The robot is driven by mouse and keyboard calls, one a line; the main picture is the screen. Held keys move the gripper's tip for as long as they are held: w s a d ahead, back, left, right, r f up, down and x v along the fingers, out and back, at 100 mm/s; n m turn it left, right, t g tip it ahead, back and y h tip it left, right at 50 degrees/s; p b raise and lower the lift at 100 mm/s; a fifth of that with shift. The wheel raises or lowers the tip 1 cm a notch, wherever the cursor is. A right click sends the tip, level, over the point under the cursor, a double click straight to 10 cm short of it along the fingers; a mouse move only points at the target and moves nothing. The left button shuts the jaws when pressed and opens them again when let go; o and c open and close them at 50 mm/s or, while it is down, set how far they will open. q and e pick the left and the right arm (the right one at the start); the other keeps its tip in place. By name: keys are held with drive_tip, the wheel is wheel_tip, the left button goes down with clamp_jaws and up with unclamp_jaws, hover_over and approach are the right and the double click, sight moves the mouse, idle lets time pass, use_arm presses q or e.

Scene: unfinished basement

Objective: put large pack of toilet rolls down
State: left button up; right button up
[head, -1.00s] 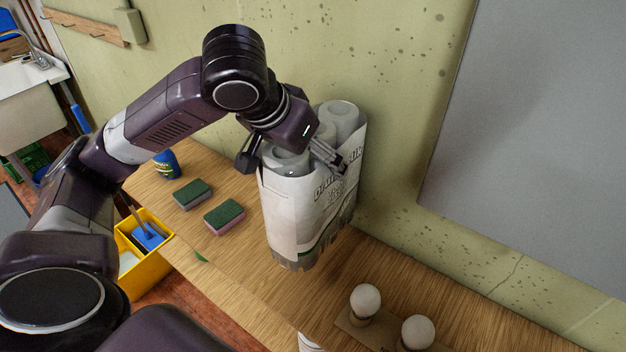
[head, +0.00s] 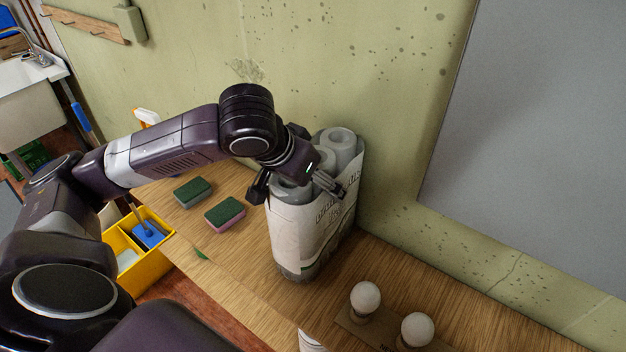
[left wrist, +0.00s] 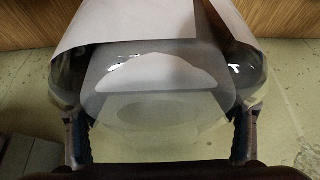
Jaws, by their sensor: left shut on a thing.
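The large pack of toilet rolls (head: 312,230) is a tall pack in clear film with a white printed label, upright at the wall over the wooden shelf top. My left gripper (head: 298,190) is at the pack's upper end with its fingers on either side of one roll. It is shut on the pack. In the left wrist view the pack (left wrist: 160,75) fills the middle between the two fingers (left wrist: 160,140). Whether the pack's base touches the wood is hard to tell. My right gripper does not show.
Two sponges (head: 193,192) (head: 225,213) lie on the wooden top (head: 245,260) left of the pack. Two white round bulbs (head: 365,297) (head: 417,329) stand on a wooden holder at the front right. A yellow caddy (head: 150,268) is beside the top's left edge. A green wall (head: 330,70) rises behind.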

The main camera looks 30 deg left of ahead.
use_arm(q)
drive_tip(key=shift+d, duration=0.1)
drive_tip(key=o, duration=1.7)
drive_tip(key=shift+f, duration=0.1)
drive_tip(key=o, duration=0.4)
drive_tip(key=shift+s, duration=0.1)
